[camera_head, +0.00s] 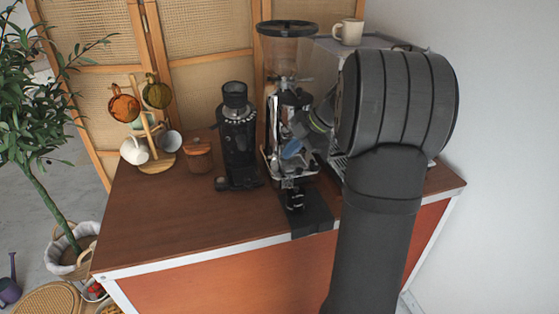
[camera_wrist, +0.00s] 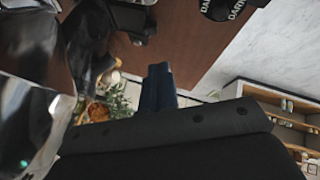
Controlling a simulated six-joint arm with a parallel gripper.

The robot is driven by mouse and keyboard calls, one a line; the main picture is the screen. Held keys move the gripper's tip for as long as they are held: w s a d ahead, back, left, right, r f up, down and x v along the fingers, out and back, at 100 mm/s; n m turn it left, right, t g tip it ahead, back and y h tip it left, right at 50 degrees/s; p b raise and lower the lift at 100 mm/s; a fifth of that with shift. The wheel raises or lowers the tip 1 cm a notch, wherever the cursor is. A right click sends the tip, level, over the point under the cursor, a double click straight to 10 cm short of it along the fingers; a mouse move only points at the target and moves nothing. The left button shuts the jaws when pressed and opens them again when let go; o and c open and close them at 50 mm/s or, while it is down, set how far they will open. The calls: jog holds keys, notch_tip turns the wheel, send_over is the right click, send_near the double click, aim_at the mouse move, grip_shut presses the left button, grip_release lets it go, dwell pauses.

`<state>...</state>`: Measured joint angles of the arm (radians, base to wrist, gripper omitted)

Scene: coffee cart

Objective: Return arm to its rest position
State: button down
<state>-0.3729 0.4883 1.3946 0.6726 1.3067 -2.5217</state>
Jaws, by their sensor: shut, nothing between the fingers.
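My arm (camera_head: 385,210) rises at the right of the head view and bends over the cart, covering much of the coffee machine. My gripper (camera_head: 291,149) points left and down, in front of or beside the tall grinder (camera_head: 290,55); the gap between them is hard to judge. In the wrist view my gripper's dark blue fingers (camera_wrist: 158,88) are together, with nothing between them. A shiny metal surface (camera_wrist: 30,115) fills the left of the wrist view, close to the camera.
The wooden cart top (camera_head: 170,225) is clear at front left. A black grinder (camera_head: 236,135), a lidded brown jar (camera_head: 198,155) and a mug rack (camera_head: 155,160) stand toward the back. A cream cup (camera_head: 348,31) sits on the coffee machine (camera_head: 325,60). A white wall is at right.

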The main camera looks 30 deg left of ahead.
jog(key=shift+w+d+r, duration=0.1)
jog(key=shift+d+r, duration=0.2)
jog(key=shift+r, duration=0.1)
jog(key=shift+f, duration=0.1)
jog(key=x, duration=1.7)
jog(key=shift+w, duration=0.15)
